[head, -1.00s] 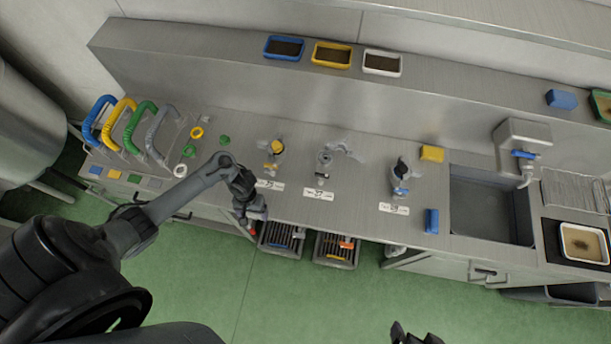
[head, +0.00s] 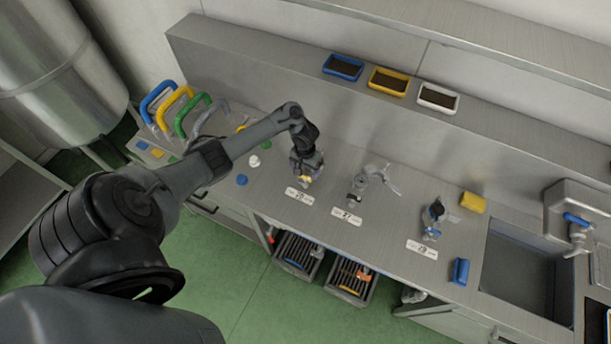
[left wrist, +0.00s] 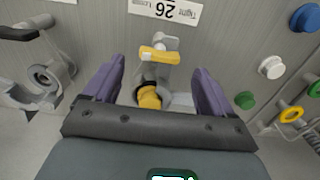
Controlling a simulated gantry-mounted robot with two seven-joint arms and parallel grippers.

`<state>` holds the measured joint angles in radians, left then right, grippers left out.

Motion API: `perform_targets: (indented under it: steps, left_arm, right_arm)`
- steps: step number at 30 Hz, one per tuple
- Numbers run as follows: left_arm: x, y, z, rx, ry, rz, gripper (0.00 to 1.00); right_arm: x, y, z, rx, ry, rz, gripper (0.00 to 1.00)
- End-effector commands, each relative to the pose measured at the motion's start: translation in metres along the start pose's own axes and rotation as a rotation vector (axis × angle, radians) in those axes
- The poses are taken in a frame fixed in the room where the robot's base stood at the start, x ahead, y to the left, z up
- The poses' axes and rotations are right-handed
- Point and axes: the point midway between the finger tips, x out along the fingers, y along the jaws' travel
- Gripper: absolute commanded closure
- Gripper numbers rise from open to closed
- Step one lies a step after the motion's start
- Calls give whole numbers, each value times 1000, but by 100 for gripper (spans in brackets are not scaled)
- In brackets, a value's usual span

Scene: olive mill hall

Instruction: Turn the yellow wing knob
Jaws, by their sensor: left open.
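A small tap with a yellow wing-shaped piece (left wrist: 158,54) stands on the steel counter, beside a numbered white label (left wrist: 165,10). A second yellow part (left wrist: 149,97) sits on the tap's body closer to my palm. In the head view a bit of the tap's yellow (head: 304,180) shows below my left gripper (head: 305,170), which hides most of the tap. In the left wrist view my left gripper (left wrist: 160,75) is open. Its two purple fingers stand either side of the tap, with gaps to the yellow parts. My right gripper is out of view.
A grey tap (head: 372,174) and a blue-handled tap (head: 434,218) stand to the right. Coloured hoop handles (head: 178,107) are at the left end. A yellow block (head: 472,203), a blue block (head: 459,271) and a sink (head: 522,275) lie further right.

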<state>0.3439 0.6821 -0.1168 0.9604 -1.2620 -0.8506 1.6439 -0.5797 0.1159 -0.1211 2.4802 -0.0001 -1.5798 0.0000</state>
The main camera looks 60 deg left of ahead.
Motion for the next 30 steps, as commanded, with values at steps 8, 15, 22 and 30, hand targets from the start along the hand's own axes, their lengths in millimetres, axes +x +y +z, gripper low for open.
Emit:
perform_targets:
  steps: [8,15,22,30]
  left_arm:
    - [35,0,0,-1,0,1,15]
    - [43,0,0,1,1,0,15]
    - [42,0,0,1,1,1,16]
    - [42,0,0,0,1,0,58]
  right_arm:
    - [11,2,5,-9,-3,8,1]
    - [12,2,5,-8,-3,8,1]
    - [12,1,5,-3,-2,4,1]
    - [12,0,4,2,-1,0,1]
